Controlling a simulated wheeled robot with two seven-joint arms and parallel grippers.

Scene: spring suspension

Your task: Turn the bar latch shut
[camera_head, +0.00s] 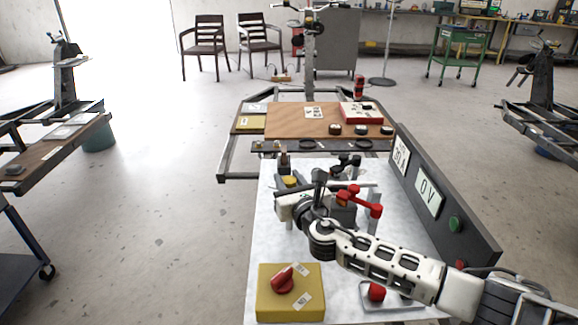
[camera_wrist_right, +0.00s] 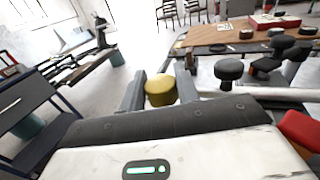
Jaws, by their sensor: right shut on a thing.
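My right gripper (camera_head: 289,181) reaches over the white table from the lower right. Its dark fingers (camera_wrist_right: 160,88) stand either side of a round yellow knob (camera_wrist_right: 160,91) and are shut on it. The yellow knob also shows small in the head view (camera_head: 291,180), at the table's far left. The gripper body hides what lies under and in front of the knob, so I cannot make out the latch's bar or its angle. My left gripper is out of view.
A red lever (camera_head: 362,198) stands right of the gripper. A yellow box with a red knob (camera_head: 283,279) sits at the near left. A dark panel (camera_head: 462,219) with a "0 V" display lines the right edge. Black knobs (camera_wrist_right: 230,70) stand right of the fingers.

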